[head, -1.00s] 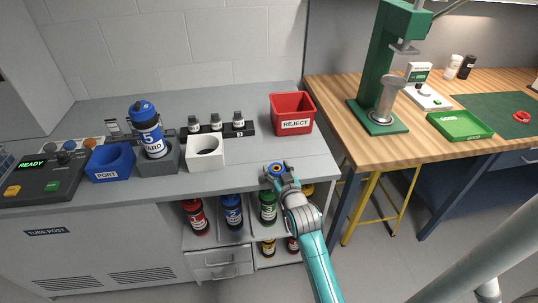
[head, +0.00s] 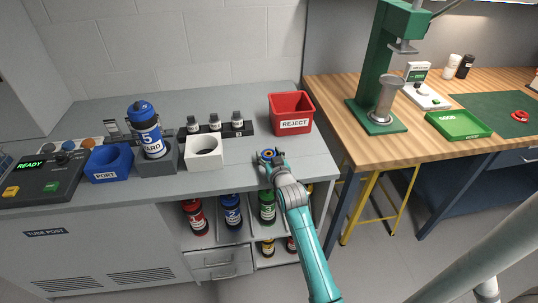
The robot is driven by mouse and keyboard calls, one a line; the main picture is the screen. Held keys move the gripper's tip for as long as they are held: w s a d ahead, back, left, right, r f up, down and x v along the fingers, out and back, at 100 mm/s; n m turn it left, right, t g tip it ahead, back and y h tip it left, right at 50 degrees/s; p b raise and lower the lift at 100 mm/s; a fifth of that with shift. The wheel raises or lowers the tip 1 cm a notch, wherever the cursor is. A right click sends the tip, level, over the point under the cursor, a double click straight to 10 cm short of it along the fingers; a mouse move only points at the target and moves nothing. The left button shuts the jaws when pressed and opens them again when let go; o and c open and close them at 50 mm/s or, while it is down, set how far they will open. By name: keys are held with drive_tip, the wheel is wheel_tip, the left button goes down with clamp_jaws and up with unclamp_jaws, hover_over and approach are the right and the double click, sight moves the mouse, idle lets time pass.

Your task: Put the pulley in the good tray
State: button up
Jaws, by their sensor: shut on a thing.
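My gripper (head: 270,157) is over the right end of the grey counter, in front of the red bin. It is shut on a small round thing, blue with a dark, yellowish middle, which seems to be the pulley (head: 268,154). The fingers hide part of it. The good tray (head: 460,125) is a shallow green tray marked GOOD on the wooden bench at the right. It looks empty and is well apart from my gripper.
A red REJECT bin (head: 291,113) stands at the counter's right end. A white holder (head: 204,153) and a blue-capped canister (head: 148,130) are to the left. A green press (head: 385,80) stands on the wooden bench (head: 365,147), left of the tray. A gap separates counter and bench.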

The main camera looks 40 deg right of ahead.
drive_tip(key=o, duration=1.4)
drive_tip(key=shift+f, duration=0.1)
drive_tip(key=shift+o, duration=0.2)
